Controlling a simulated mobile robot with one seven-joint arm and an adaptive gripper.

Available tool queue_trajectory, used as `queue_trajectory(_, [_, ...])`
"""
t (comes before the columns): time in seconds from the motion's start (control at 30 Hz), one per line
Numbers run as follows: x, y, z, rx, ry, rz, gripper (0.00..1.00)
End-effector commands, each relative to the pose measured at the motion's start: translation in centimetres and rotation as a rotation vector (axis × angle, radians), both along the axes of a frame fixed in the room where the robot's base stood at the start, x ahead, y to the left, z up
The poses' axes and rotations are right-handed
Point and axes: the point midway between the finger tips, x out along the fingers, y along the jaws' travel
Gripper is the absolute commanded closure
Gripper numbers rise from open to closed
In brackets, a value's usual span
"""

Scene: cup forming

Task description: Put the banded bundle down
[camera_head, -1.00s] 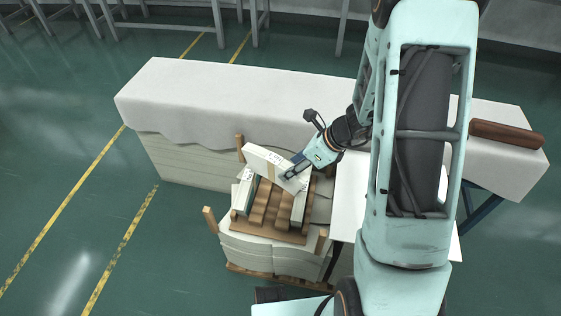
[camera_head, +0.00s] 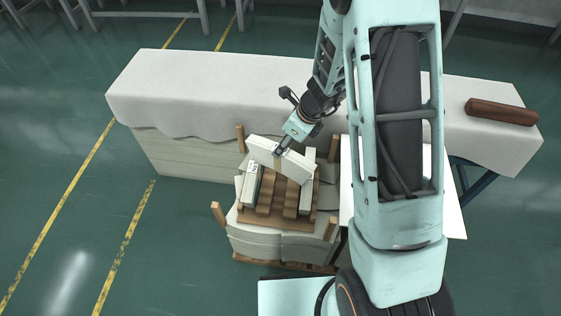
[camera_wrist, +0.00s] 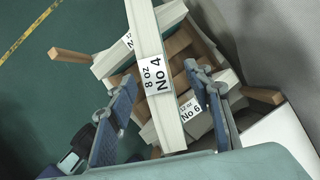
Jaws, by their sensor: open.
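In the wrist view this bundle (camera_wrist: 168,122) carries a label reading "8 oz No 4". My gripper (camera_head: 280,151) is at the bundle's upper side, near its middle. In the wrist view my gripper (camera_wrist: 163,88) is open, with one finger on each side of the bundle and visible gaps. Whether a fingertip touches it, and how the bundle's underside rests, I cannot tell.
A bundle labelled "No 6" (camera_wrist: 196,123) lies below at the right. Another bundle (camera_head: 252,180) lies at the rack's left. Wooden posts (camera_head: 217,213) stand at the corners. A long white-covered table (camera_head: 200,85) runs behind, with a brown roll (camera_head: 500,112) at its right.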

Motion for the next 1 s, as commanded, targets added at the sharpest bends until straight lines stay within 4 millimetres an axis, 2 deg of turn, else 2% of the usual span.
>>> queue_trajectory(0.03, [0.1,0.2,-0.9,0.001,0.001,-0.001,0.54])
queue_trajectory(0.17, [0.1,0.4,-2.0,0.001,0.000,-0.001,0.54])
queue_trajectory(0.37, [-0.4,0.7,-5.0,0.001,0.001,-0.001,0.54])
queue_trajectory(0.43, [0.0,1.1,-5.7,0.001,0.001,0.000,0.54])
queue_trajectory(0.77, [0.3,1.4,-6.2,0.001,-0.001,0.000,0.54])
queue_trajectory(1.0, [0.3,1.4,-6.2,0.001,-0.001,0.000,0.78])
